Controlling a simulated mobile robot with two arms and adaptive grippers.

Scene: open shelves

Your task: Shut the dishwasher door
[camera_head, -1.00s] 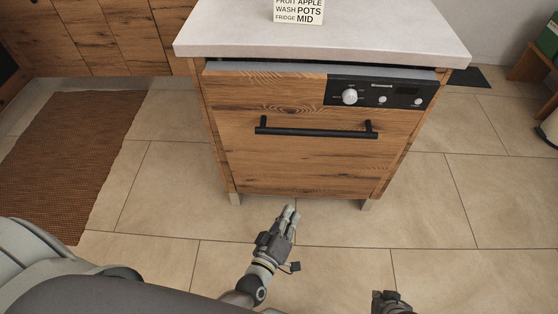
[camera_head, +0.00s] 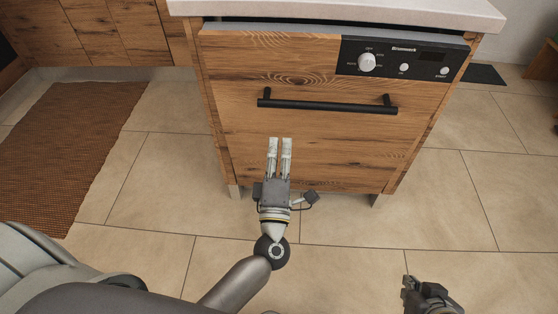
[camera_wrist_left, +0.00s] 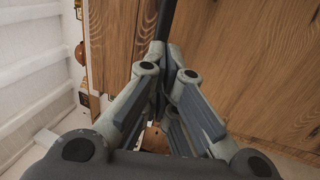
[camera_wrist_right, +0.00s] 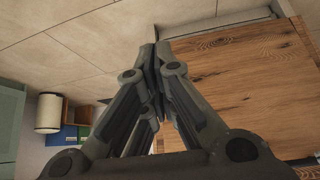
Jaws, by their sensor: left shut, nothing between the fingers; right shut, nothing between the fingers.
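The dishwasher door (camera_head: 300,140) is a wood-grained panel with a dark control strip (camera_head: 403,60) along its top right. It stands nearly upright; a grey strip and dark gap show above its top edge, so it seems tilted slightly outward. A black bar handle (camera_head: 327,106) crosses it. My left gripper (camera_head: 279,142) is shut and empty, pointing at the door just below the handle; I cannot tell whether it touches. The left wrist view shows wood (camera_wrist_left: 265,60) beside its fingers. My right gripper (camera_head: 408,284) is shut and empty, low at the right, apart from the door.
A pale countertop (camera_head: 340,12) overhangs the dishwasher. A brown woven mat (camera_head: 70,150) lies at the left, before wooden cabinets (camera_head: 115,30). A dark mat (camera_head: 484,75) lies behind at the right.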

